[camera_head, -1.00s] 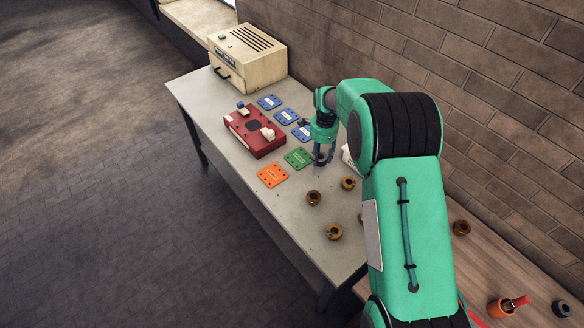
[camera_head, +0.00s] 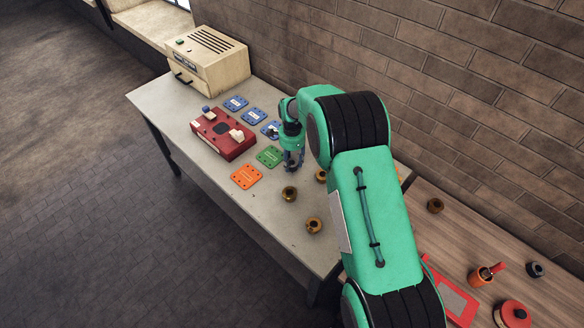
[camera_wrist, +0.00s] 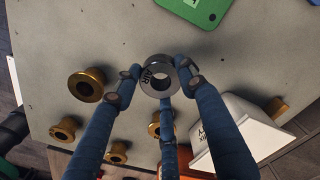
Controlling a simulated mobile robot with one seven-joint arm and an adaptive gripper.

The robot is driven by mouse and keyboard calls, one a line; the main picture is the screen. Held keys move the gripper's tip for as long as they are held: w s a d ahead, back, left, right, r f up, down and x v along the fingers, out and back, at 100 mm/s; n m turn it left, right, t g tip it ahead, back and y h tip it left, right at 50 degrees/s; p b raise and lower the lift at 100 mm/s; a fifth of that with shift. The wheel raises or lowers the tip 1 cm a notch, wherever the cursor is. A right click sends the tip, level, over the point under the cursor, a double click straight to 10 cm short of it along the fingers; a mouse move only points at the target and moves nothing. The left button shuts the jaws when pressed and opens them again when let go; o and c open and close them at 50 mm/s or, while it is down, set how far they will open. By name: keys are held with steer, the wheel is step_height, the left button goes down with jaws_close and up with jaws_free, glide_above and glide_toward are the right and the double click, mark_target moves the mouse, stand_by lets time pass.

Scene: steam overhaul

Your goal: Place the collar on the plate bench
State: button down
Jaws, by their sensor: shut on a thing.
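A grey metal collar marked "AIR" (camera_wrist: 157,76) is held between the blue fingers of my gripper (camera_wrist: 158,78) in the wrist view. Its ring face points toward the camera. In the head view my gripper (camera_head: 291,166) is low over the grey plate bench (camera_head: 215,176), just right of the green plate (camera_head: 269,157). I cannot tell whether the collar touches the bench top. The green plate (camera_wrist: 197,8) also shows at the top of the wrist view.
Brass collars (camera_head: 289,194) (camera_head: 314,226) stand on the bench nearer the front. An orange plate (camera_head: 246,177), blue plates (camera_head: 253,116), a red fixture (camera_head: 222,135) and a cream box (camera_head: 207,62) lie left and behind. A white block (camera_wrist: 230,125) stands near my fingers.

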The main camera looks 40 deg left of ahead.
mark_target(292, 167)
steer(key=shift+f, duration=1.8)
steer(key=shift+f, duration=0.2)
steer(key=c, duration=1)
jaws_free()
steer(key=shift+c, duration=0.2)
steer(key=shift+r, duration=0.1)
step_height(292, 167, up, 12)
steer(key=shift+r, duration=0.1)
